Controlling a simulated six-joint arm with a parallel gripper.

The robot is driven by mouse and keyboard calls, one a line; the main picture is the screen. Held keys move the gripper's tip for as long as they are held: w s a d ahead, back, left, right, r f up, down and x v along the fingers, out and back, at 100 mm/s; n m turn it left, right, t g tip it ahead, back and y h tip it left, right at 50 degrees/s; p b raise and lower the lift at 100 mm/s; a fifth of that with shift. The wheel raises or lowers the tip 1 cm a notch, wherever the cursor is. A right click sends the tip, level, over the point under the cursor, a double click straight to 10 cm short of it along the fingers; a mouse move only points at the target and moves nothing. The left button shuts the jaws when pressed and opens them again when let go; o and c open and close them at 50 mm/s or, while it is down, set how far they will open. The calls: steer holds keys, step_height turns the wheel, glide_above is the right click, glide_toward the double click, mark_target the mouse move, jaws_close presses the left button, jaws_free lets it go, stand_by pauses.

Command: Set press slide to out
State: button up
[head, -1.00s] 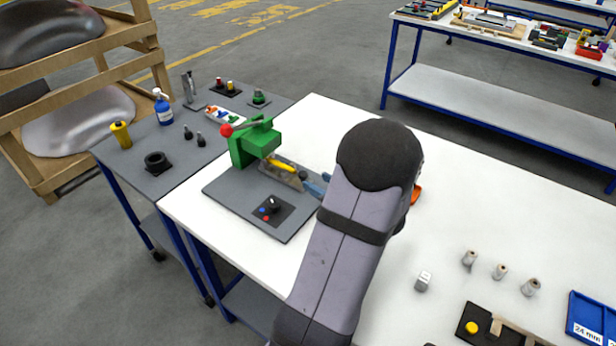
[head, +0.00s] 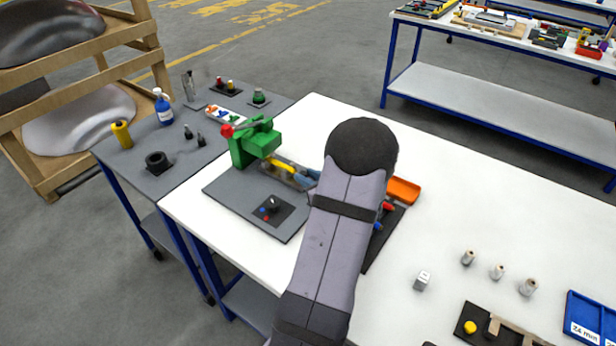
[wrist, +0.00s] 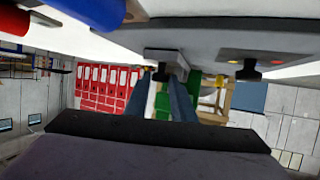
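The green press (head: 258,145) with its red-ended lever (head: 228,131) stands on a grey base plate (head: 235,200). A light grey slide track (head: 272,172) with a yellow part (head: 284,167) extends right from it. My gripper's blue fingers (head: 308,178) are beside the track's right end, partly hidden by my arm. In the wrist view my gripper (wrist: 160,80) has two blue fingers apart with a gap between them. A grey block with a black handle (wrist: 170,70) shows just beyond the fingertips; I cannot tell whether they touch it.
A black selector knob (head: 272,203) with blue and red dots sits on the plate; it also shows in the wrist view (wrist: 249,70). An orange tray (head: 403,190) and a dark board (head: 385,240) lie right of my arm. Several grey cylinders (head: 468,258) stand farther right.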

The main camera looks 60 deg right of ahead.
jaws_close()
steer(key=s+p, duration=0.2)
steer(key=s, duration=0.3)
steer(key=shift+r, duration=0.1)
steer(key=shift+s, duration=0.15)
steer(key=shift+f, duration=0.2)
steer(key=o, duration=0.6)
jaws_free()
steer(key=shift+s+r, duration=0.1)
steer(key=shift+s, duration=0.05)
steer(key=shift+c, duration=0.2)
steer(key=shift+b+v, duration=0.6)
steer(key=shift+v, duration=3)
steer(key=shift+r, duration=0.1)
